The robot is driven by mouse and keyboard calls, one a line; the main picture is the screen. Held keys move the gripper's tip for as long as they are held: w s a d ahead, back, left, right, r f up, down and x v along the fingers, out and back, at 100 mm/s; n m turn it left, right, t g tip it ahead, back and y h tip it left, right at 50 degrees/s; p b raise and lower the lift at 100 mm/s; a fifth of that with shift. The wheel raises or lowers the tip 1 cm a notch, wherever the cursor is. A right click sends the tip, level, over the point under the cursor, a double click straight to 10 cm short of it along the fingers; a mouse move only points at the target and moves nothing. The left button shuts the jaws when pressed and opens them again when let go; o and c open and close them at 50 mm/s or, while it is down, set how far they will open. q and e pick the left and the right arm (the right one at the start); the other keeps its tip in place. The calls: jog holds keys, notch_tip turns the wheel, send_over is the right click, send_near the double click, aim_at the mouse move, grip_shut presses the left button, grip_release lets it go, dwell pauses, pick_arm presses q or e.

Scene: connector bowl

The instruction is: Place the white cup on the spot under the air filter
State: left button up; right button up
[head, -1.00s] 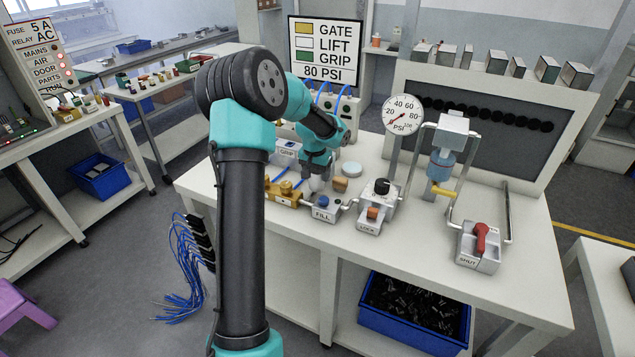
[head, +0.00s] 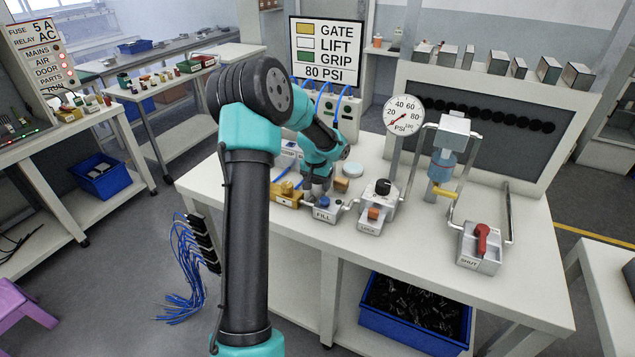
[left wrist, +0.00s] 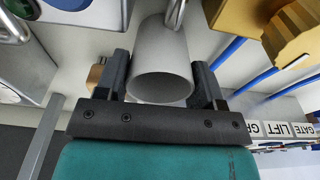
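The white cup (left wrist: 160,72) stands between the two fingers of my left gripper (left wrist: 160,80) in the left wrist view, its round rim towards the camera. The fingers lie close along both sides; I cannot tell whether they press on it. In the head view, my left gripper (head: 316,190) points down at the bench behind the FILL block, and its fingers hide most of the cup. The air filter (head: 441,165), with a blue bowl and a yellow lever below, hangs on a pipe frame at right. No marked spot is clear beneath it. My right gripper is not in view.
The FILL block (head: 324,210), LOCK block (head: 376,215) and red-handled SHUT valve (head: 482,245) stand along the bench front. A pressure gauge (head: 403,115) rises on posts between gripper and filter. A yellow block (head: 286,193) and a small wooden block (head: 341,184) are close to the gripper.

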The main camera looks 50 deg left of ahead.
pick_arm(q)
jog(key=o, duration=0.4)
jog(key=shift+o, duration=0.2)
notch_tip(320, 180, up, 12)
jog(key=s, duration=0.1)
jog(key=shift+s+d+r, duration=0.15)
jog(key=shift+s+d, duration=0.05)
jog(key=shift+d, duration=0.1)
dwell(0.4)
jog(key=shift+c, duration=1.2)
